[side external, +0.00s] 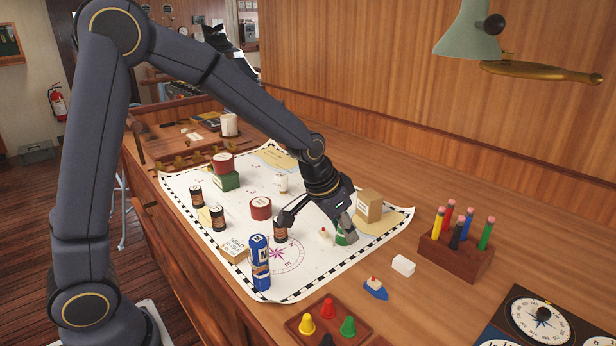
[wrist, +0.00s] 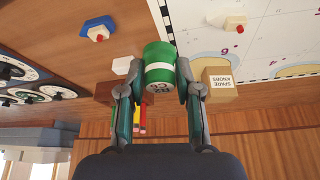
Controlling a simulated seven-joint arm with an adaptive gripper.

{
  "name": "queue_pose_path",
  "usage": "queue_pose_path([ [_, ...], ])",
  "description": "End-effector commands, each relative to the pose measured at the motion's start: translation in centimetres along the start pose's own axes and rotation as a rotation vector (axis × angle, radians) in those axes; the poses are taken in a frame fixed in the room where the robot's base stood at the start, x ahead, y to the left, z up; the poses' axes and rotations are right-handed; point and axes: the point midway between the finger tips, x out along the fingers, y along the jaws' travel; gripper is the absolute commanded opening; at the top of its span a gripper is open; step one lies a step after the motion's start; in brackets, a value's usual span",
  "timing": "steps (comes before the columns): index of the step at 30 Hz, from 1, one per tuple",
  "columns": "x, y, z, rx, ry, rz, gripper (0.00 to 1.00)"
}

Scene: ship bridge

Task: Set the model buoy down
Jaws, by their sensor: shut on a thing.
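The model buoy is a small green can with a white band (wrist: 158,62). It is between the two fingers of my gripper (wrist: 156,80) in the wrist view, and the gripper is shut on it. In the side view the green buoy (side external: 343,238) shows partly, low over the right part of the chart (side external: 225,258), with my gripper around it. I cannot tell whether its base touches the chart.
A small white and red boat (side external: 326,237) and a cardboard box (side external: 369,206) stand close to the buoy. A white block (side external: 403,265), a blue boat (side external: 376,289) and a pencil holder (side external: 455,258) stand to the right. A blue can (side external: 260,265) stands on the chart.

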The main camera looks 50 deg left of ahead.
Motion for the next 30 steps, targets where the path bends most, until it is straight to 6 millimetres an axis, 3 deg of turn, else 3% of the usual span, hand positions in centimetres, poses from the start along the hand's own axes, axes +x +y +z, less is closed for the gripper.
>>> queue_pose_path([
  [4,3.3,-0.2,-0.8,0.0,-0.003,0.001,0.14],
  [12,5.5,-0.4,-1.4,0.0,-0.001,0.0,0.14],
  [18,8.1,-0.4,-0.3,-0.001,-0.002,0.001,0.14],
  [29,8.5,-0.5,-0.1,0.0,-0.001,0.0,0.14],
  [30,8.6,-0.5,-0.1,0.0,0.0,0.0,0.34],
])
